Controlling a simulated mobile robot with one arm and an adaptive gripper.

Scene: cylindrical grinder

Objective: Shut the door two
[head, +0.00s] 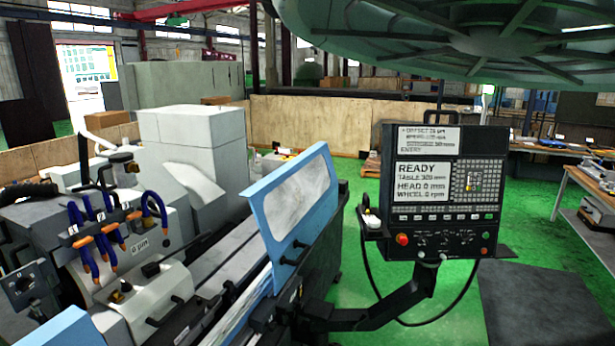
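A second blue panel (68,330) shows at the bottom left, cut off by the picture edge. Between the two, the front is open and the grinder's table (228,275) and work area (145,300) show. I cannot tell which panel is door two. My gripper is not in view.
A control panel (445,190) reading READY hangs on a black arm (375,315) right of the blue door, jutting out in front of the machine. Green floor (540,225) is clear around it. A dark mat or platform (545,305) lies lower right. A workbench (590,182) stands far right.

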